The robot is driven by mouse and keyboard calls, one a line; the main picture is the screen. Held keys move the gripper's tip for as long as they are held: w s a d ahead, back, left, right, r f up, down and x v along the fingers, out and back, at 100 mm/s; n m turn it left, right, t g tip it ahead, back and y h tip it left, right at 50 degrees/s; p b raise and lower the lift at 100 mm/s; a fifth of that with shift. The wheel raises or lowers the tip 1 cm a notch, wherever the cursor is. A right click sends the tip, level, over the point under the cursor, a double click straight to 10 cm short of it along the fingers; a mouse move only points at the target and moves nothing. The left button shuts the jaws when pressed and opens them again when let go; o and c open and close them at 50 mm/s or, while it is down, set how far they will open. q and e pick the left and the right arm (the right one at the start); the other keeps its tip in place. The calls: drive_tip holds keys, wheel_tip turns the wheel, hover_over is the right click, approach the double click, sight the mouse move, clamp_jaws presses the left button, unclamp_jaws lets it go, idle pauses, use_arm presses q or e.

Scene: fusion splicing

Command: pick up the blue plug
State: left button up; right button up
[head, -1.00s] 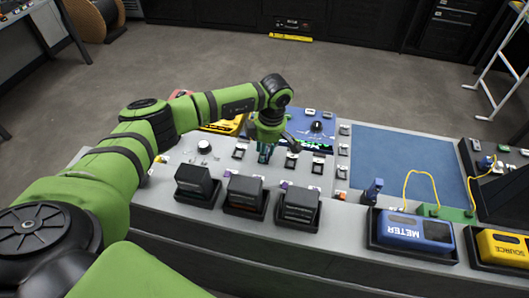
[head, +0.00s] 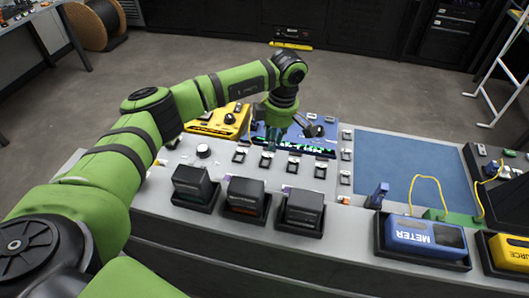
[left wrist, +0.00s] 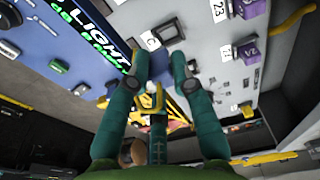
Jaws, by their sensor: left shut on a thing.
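My left gripper (head: 274,136) is over the blue device (head: 327,152) at the back of the bench, pointing down. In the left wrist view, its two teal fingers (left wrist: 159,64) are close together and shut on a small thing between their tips. My right gripper is not in view.
A yellow device (head: 218,122) stands behind my forearm. Several dark blocks sit in trays along the front edge. To the right are a blue mat (head: 405,160), an upright blue piece (head: 379,194), the blue meter (head: 425,237) and a yellow source (head: 508,250).

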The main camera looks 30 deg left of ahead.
use_arm(q)
drive_tip(key=w+d+r+b, duration=0.3)
drive_tip(key=w+d+r, duration=0.2)
drive_tip(key=w+d, duration=0.1)
drive_tip(key=shift+w+d+r, duration=0.25)
drive_tip(key=shift+w+d, duration=0.05)
drive_tip(key=shift+d, duration=0.2)
clamp_jaws()
